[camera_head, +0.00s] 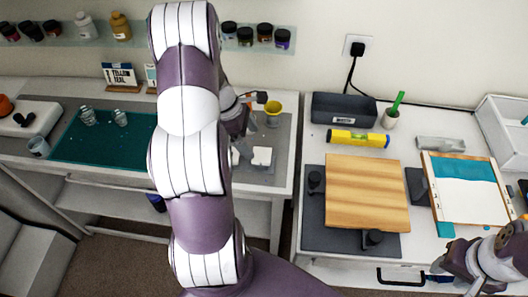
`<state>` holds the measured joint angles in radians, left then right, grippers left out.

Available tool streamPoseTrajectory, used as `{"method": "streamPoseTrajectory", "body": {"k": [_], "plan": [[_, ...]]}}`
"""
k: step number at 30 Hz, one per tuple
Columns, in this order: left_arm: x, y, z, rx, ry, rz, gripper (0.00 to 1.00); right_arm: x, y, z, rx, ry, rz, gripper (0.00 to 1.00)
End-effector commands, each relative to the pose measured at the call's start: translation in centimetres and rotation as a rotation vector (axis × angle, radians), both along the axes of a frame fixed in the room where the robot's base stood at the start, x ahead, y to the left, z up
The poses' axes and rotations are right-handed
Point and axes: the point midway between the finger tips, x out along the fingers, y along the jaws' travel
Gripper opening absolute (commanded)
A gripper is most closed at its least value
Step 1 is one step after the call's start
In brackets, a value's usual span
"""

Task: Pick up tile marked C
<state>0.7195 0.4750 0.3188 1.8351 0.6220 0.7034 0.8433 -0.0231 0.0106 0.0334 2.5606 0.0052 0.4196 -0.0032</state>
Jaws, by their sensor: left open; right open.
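A pale tile (262,156) lies on the grey mat (284,133) on the left table. Another pale piece shows beside it, partly hidden by my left arm. I cannot read any letter on either, so I cannot tell which is marked C. My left gripper (250,103) is open above the grey mat, behind the pale tile and left of a yellow cup (273,113); my arm hides part of it. My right gripper (447,265) is open and apart from the tiles, at the bottom right by the right table's front edge.
A teal mat (75,150) with small glass jars lies left of my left arm. A gap separates the tables. Bottles line the shelf above.

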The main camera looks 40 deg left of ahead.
Motion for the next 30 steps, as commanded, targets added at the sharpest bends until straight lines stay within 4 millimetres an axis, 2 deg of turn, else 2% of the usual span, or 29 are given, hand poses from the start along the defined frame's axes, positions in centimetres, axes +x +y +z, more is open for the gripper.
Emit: {"method": "streamPoseTrajectory", "body": {"k": [5, 9, 12, 20, 25, 26, 30], "plan": [[0.4, -0.8, -1.9, 0.001, 0.002, -0.004, 0.89, 0.0, 0.0, 0.4, 0.0, 0.0, 0.0, 0.43], [1.1, -2.0, -4.1, 0.002, 0.003, -0.005, 0.89, 0.0, 0.0, 1.3, 0.0, -0.001, 0.0, 0.43], [1.4, -2.4, -5.6, 0.003, 0.001, -0.005, 0.89, 0.0, 0.0, 1.1, 0.0, -0.001, 0.0, 0.43], [1.5, -2.5, -6.1, 0.006, 0.0, -0.005, 0.89, 0.0, 0.0, 1.1, 0.0, -0.001, 0.0, 0.43], [1.5, -2.5, -6.0, 0.005, -0.001, -0.006, 0.34, 0.0, 0.0, 1.1, 0.0, -0.001, 0.0, 0.43], [1.5, -2.5, -6.0, 0.005, -0.001, -0.006, 0.28, 0.0, 0.0, 1.1, 0.0, -0.001, 0.0, 0.43], [1.5, -2.5, -6.0, 0.005, -0.001, -0.006, 0.28, 0.0, 0.0, 1.1, 0.0, -0.001, 0.0, 0.43]]}}
